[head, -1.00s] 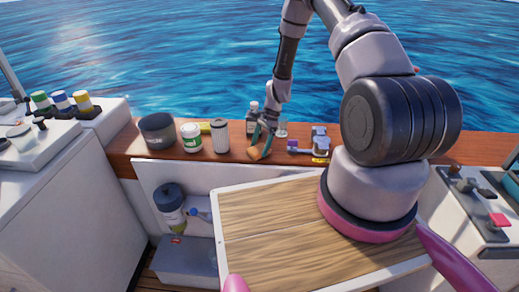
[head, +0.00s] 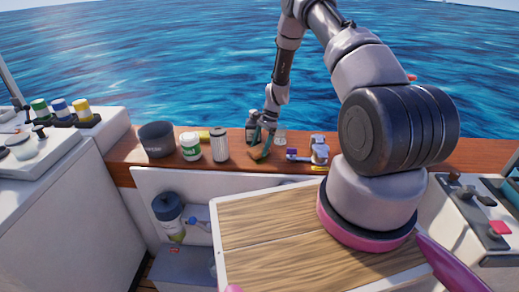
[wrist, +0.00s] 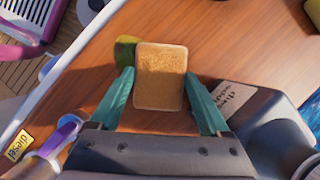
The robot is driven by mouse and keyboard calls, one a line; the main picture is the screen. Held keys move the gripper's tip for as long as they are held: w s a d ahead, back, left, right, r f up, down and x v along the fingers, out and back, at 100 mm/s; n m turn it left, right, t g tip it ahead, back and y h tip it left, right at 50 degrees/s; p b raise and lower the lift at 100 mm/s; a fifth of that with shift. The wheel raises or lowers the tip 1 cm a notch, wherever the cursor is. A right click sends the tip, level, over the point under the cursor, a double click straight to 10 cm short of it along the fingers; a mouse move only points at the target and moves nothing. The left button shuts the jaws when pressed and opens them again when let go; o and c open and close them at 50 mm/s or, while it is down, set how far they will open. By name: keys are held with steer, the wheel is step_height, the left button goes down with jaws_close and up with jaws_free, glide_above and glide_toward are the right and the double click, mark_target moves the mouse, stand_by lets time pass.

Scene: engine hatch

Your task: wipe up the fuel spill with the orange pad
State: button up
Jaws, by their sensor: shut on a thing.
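The orange pad (wrist: 160,75) is held between the two green fingers of my gripper (wrist: 162,103) in the wrist view, flat face towards the camera. An olive-yellow patch (wrist: 125,52), which looks like the fuel spill, shows on the wooden ledge (wrist: 225,45) at the pad's upper left; the pad hides part of it. In the head view my gripper (head: 265,138) points down over the ledge, with the pad (head: 257,153) small and dark at its tips. I cannot tell whether the pad touches the wood.
A dark bottle (wrist: 270,110) stands close right of my gripper in the wrist view. In the head view a pot (head: 155,140), a green-and-white can (head: 190,146) and a filter (head: 220,145) stand to the left. A purple-and-grey fitting (head: 310,152) lies to the right.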

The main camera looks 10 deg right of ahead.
steer(key=shift+w+d, duration=0.3)
steer(key=shift+w, duration=0.65)
steer(key=shift+s+a+f, duration=0.15)
steer(key=shift+s+a, duration=0.1)
steer(key=shift+s, duration=0.55)
steer(key=shift+s+a+f, duration=0.1)
steer(key=shift+s+a, duration=0.15)
steer(key=shift+s, duration=0.75)
steer(key=shift+c, duration=0.6)
steer(key=shift+s+a+f, duration=0.1)
steer(key=shift+s+a, duration=0.05)
steer(key=shift+s, duration=0.2)
steer(key=shift+s+a+r, duration=0.1)
steer(key=shift+s+a, duration=0.2)
steer(key=shift+s, duration=0.6)
steer(key=shift+s+a+r, duration=0.1)
steer(key=shift+s+a, duration=0.25)
steer(key=shift+s, duration=0.55)
steer(key=shift+s+a+r, duration=0.1)
steer(key=shift+s+a, duration=0.2)
steer(key=shift+s, duration=0.6)
steer(key=shift+r, duration=0.1)
steer(key=shift+r, duration=2.95)
steer(key=shift+w+r, duration=0.1)
